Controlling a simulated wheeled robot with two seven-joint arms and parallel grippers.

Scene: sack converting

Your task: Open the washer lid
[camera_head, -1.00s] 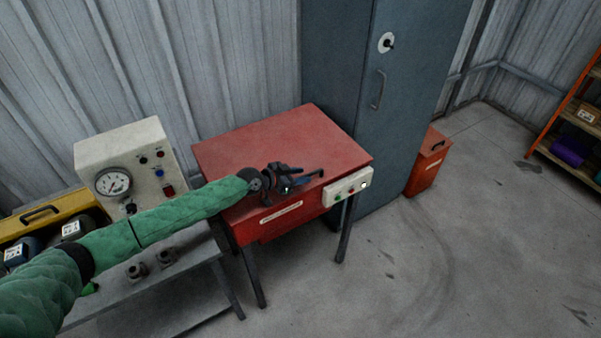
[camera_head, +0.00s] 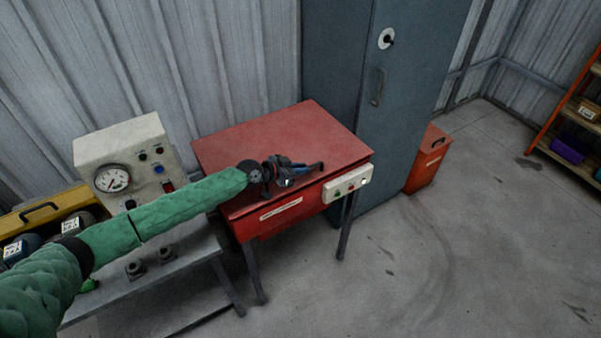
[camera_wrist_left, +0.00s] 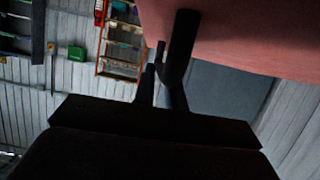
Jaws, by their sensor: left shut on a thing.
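The washer (camera_head: 252,228) is a red box on dark legs, with a flat red lid (camera_head: 270,128) on top. The lid looks down or nearly down; I cannot tell whether a small gap shows at its front edge. My left gripper (camera_head: 316,167) reaches over the front of the lid from the left. In the left wrist view, a dark handle bar (camera_wrist_left: 182,45) stands off the red lid (camera_wrist_left: 240,30), and the gripper (camera_wrist_left: 163,85) is shut on it. The gripper mostly hides the handle in the head view. My right gripper is not in view.
A white control box (camera_head: 347,183) with buttons is on the washer's front right. A grey cabinet (camera_head: 400,110) stands behind to the right. A bench (camera_head: 190,275) with a gauge box (camera_head: 120,150) is at left. The floor in front is clear.

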